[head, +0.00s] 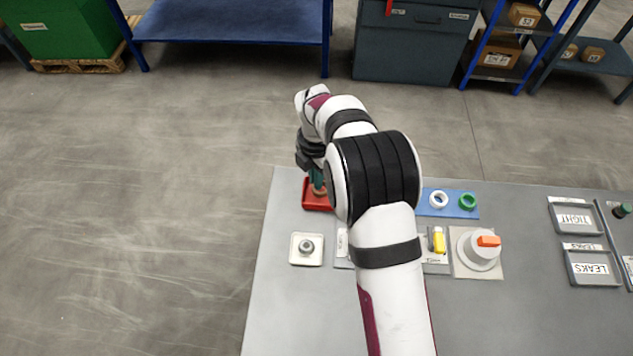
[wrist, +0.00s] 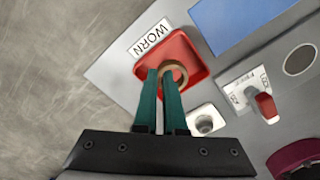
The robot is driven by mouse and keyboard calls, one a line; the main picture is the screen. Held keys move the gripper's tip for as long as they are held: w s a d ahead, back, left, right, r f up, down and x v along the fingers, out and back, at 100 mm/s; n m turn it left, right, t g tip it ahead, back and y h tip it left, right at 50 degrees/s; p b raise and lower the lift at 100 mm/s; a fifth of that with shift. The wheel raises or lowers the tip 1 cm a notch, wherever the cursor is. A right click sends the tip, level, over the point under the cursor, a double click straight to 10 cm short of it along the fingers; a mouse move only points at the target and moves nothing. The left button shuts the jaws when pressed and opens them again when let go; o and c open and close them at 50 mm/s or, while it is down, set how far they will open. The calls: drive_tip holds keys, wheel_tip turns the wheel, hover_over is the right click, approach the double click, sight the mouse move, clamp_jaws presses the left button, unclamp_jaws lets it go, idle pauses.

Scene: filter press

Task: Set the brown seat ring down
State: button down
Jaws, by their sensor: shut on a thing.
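The brown seat ring (wrist: 178,68) is at the tips of my gripper (wrist: 160,76), whose two green fingers are shut on it. In the wrist view the ring shows over the red tray (wrist: 192,58), which has a "WORN" label beside it. In the head view the ring (head: 320,191) and the green fingers (head: 317,178) are at the red tray (head: 314,207) on the table's far left corner. I cannot tell whether the ring touches the tray floor. My arm hides part of the tray in the head view.
A blue mat (head: 459,212) holds a white ring (head: 438,200) and a green ring (head: 467,201). A pale square block with a metal fitting (head: 306,248) stands in front of the red tray. A round grey unit with an orange handle (head: 487,241) and two "TIGHT"/"LEAKS" trays (head: 591,281) are to the right.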

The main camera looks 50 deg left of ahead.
drive_tip(key=shift+f, duration=1.2)
drive_tip(key=shift+f, duration=0.1)
drive_tip(key=c, duration=1.3)
unclamp_jaws()
